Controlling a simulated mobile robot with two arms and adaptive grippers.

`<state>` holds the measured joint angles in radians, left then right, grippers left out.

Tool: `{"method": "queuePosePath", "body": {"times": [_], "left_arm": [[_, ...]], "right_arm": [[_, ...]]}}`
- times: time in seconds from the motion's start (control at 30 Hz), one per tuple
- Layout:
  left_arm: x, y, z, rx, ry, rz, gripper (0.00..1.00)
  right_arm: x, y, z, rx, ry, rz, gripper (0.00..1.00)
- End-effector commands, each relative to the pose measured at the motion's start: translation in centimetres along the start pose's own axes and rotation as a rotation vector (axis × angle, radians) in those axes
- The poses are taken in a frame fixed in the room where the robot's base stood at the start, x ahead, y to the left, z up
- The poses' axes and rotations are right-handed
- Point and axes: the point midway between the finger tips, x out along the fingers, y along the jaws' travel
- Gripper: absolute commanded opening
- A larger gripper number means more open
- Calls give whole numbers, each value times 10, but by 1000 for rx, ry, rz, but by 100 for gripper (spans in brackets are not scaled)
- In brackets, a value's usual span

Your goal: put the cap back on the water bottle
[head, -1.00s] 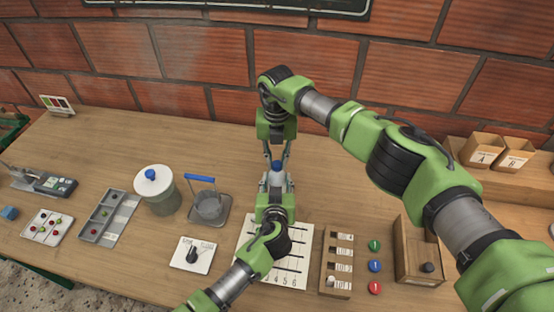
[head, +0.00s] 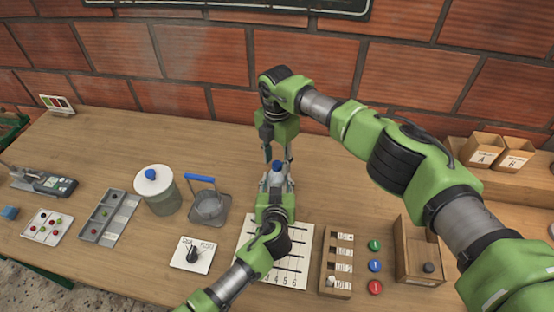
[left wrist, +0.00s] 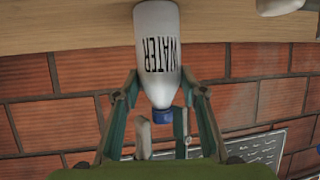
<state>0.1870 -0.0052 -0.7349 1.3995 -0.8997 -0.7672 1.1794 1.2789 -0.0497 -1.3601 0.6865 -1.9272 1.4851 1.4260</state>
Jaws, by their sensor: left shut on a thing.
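The water bottle (head: 277,179) stands upright on the table; its WATER lettering shows in the left wrist view (left wrist: 160,50), where it appears upside down. A blue cap (left wrist: 162,114) sits at the bottle's mouth; whether it is fully seated I cannot tell. My left gripper (left wrist: 158,82) is shut around the bottle's upper body, one finger on each side. My right gripper (head: 277,155) is above the bottle, pointing down, with its fingers apart on either side of the cap. A gap seems to show between these fingers and the cap.
A numbered sheet (head: 252,262) lies in front of the bottle. A slotted wooden block (head: 337,286), coloured discs (head: 375,266) and a wooden box (head: 418,260) are on the right. The brick wall is behind.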

Motion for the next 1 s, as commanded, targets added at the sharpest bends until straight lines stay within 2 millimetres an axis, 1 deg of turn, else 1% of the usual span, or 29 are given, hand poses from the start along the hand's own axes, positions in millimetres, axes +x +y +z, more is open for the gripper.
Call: {"method": "queuePosePath", "body": {"times": [0.07,0.17,0.4,0.5,0.6,0.7,0.77,1.0], "left_arm": [[0,0,0,0,-1,0,0],[0,0,0,0,-1,0,0],[0,0,0,0,-1,0,0],[0,0,0,0,-1,0,0],[0,0,0,0,-1,0,0],[0,0,0,0,-1,0,0],[0,0,0,0,-1,0,0],[0,0,0,0,-1,0,0]], "right_arm": [[-6,0,1,0,-1,2,38],[-20,1,2,-1,-3,4,38],[-71,1,1,0,-3,4,38],[-90,1,1,1,-3,3,38],[-105,0,1,1,-1,2,38],[-115,1,1,1,-1,2,38],[-118,0,1,1,-1,1,38],[-120,0,0,1,0,0,38]]}}
